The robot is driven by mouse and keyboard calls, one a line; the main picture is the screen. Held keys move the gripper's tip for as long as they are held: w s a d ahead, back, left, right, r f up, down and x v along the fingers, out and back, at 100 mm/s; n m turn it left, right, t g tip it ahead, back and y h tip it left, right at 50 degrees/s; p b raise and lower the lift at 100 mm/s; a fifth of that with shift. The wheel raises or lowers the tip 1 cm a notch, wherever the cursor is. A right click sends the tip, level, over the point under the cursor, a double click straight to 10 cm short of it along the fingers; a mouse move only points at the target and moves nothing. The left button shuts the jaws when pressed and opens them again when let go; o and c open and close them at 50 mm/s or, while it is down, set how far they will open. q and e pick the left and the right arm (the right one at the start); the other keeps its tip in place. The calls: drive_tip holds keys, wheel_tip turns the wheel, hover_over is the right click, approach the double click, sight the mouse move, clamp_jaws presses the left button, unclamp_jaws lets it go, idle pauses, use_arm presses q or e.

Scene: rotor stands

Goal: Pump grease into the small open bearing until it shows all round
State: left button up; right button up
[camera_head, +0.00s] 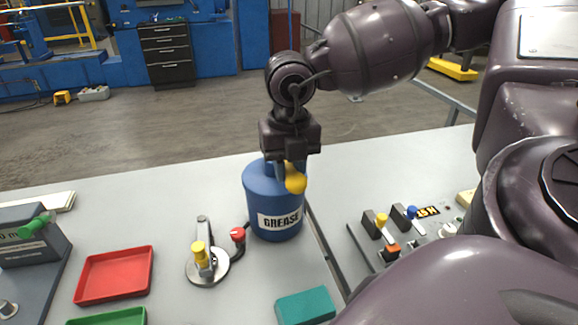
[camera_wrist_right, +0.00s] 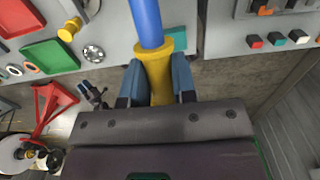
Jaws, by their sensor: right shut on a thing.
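A blue grease can (camera_head: 262,185) labelled GREASE stands upright on the grey bench in the head view. My right gripper (camera_head: 288,165) points down over the can's top and is shut on a yellow pump handle (camera_head: 296,180). In the right wrist view the handle (camera_wrist_right: 160,80) sits between the two fingers, with a blue rod (camera_wrist_right: 147,22) beyond it. Left of the can is a round metal fixture (camera_head: 207,271) with a yellow-knobbed lever. I cannot make out the small open bearing or any grease clearly. My left gripper is out of view.
A red tray (camera_head: 115,275) and a green tray (camera_head: 108,318) lie at the left. A red knob (camera_head: 238,234) stands between fixture and can. A teal block (camera_head: 305,306) lies in front. Switches (camera_head: 380,221) stand at the right. Bare bench lies behind the red tray.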

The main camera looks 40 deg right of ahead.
drive_tip(key=shift+f+b, duration=0.85)
drive_tip(key=shift+f, duration=0.55)
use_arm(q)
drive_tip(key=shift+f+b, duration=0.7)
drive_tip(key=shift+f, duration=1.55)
use_arm(e)
drive_tip(key=shift+w+d+r+p, duration=0.1)
drive_tip(key=shift+w+r+p, duration=0.05)
drive_tip(key=shift+r+p, duration=1.45)
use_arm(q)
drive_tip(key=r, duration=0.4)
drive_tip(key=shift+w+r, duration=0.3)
use_arm(e)
drive_tip(key=o, duration=0.8)
drive_tip(key=shift+s, duration=0.2)
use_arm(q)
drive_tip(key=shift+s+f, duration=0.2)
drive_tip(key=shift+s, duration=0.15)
use_arm(e)
drive_tip(key=shift+w, duration=0.1)
